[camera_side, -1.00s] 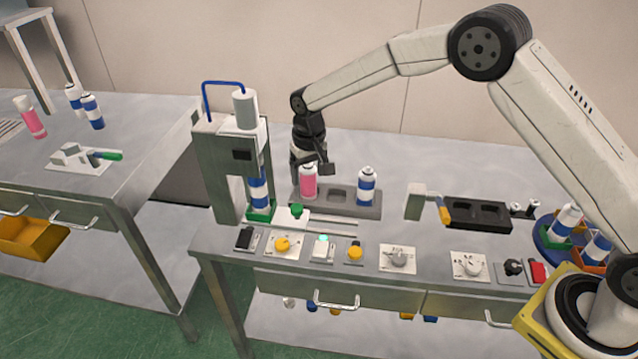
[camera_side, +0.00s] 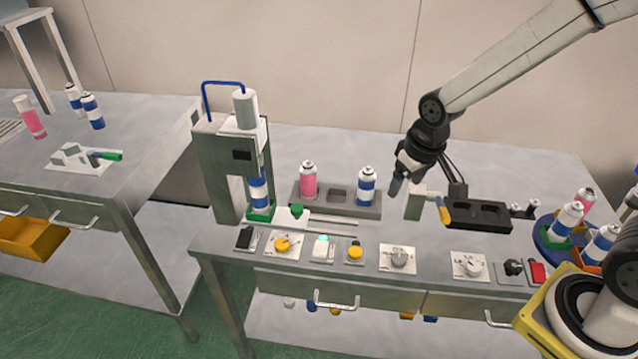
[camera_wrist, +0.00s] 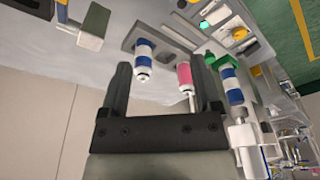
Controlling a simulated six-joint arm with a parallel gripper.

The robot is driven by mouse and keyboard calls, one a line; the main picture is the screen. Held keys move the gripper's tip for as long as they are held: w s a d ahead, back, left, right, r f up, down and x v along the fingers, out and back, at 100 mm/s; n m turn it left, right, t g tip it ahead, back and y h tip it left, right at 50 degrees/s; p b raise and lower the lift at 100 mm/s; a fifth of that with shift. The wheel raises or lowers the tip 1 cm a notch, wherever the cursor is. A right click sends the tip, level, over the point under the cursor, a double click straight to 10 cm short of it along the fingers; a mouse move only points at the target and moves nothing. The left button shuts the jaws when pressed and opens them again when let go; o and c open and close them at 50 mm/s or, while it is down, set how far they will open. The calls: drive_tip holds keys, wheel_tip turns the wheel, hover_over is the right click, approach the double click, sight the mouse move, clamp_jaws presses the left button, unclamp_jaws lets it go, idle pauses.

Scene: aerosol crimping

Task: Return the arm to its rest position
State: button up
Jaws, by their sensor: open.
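My gripper (camera_side: 428,187) is open and empty. In the side view it hangs above the bench, to the right of the grey tray (camera_side: 336,199) and near a small grey block with a yellow part (camera_side: 416,203). Its two dark fingers (camera_wrist: 165,92) show spread apart in the wrist view. A pink can (camera_side: 308,181) and a blue-and-white can (camera_side: 367,187) stand upright in the tray, apart from the gripper. Both also show beyond the fingers in the wrist view, the pink one (camera_wrist: 184,74) and the blue one (camera_wrist: 144,58).
The crimping press (camera_side: 226,165) holds a blue-and-white can (camera_side: 258,187). A black two-pocket holder (camera_side: 478,216) lies below and right of my gripper. A round carousel (camera_side: 550,241) with several cans stands at the right. Knobs and switches line the front edge. The bench's back strip is clear.

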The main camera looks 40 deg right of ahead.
drive_tip(key=s+d, duration=0.1)
drive_tip(key=s, duration=0.6)
drive_tip(key=shift+s+d+f, duration=0.2)
drive_tip(key=shift+s+d, duration=0.1)
drive_tip(key=shift+s, duration=0.1)
